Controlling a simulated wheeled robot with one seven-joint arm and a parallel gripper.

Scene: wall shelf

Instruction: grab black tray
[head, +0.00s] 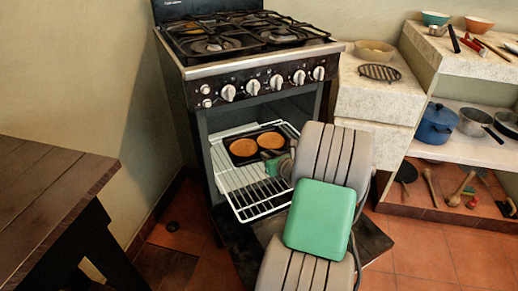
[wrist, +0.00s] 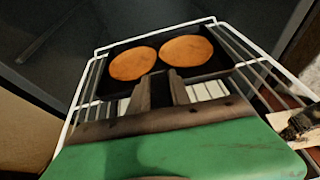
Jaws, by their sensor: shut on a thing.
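The black tray (head: 246,147) lies on the pulled-out white oven rack in the head view, with two round orange-brown flat pieces (head: 271,140) on it. In the wrist view the tray (wrist: 120,88) lies ahead of my gripper, and the two round pieces (wrist: 186,50) show clearly on it. My gripper (wrist: 165,90) has its fingers close together at the tray's near edge and is shut on it. In the head view my arm hides part of the gripper and the tray's right side.
The white wire rack (head: 240,186) sticks out of the open oven below the stove (head: 250,60). The open oven door (head: 372,243) lies low in front. A dark wooden table (head: 50,180) stands at left, and a stone shelf unit (head: 465,150) with pots stands at right.

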